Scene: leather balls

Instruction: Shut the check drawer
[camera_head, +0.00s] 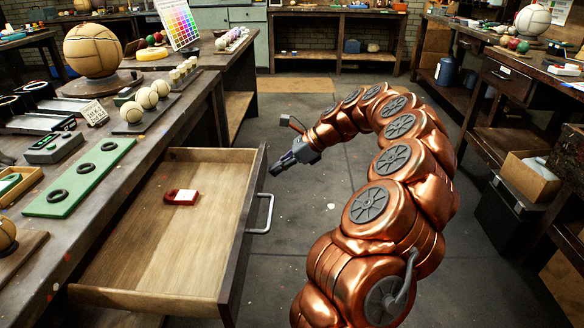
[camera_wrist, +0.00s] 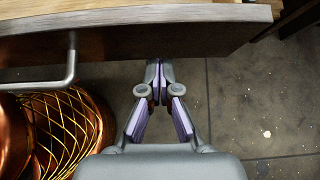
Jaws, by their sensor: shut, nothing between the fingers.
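The check drawer (camera_head: 165,235) is pulled out from the workbench at the left in the head view. Inside lies a small red item with a pale label (camera_head: 182,197). A metal bar handle (camera_head: 263,214) is on its dark front panel, and it also shows in the wrist view (camera_wrist: 68,72). My gripper (camera_head: 275,171) is shut and empty, just outside the front panel, beyond the handle. In the wrist view my gripper (camera_wrist: 153,68) points at the dark drawer front (camera_wrist: 190,40), to the right of the handle. I cannot tell whether the fingertips touch the panel.
The workbench (camera_head: 150,160) holds a large ball (camera_head: 92,50), several pale balls on a stand and a green tray (camera_head: 80,178) with black rings. Another bench with a cardboard box (camera_head: 530,178) stands at the right. The floor between is mostly clear around my copper arm.

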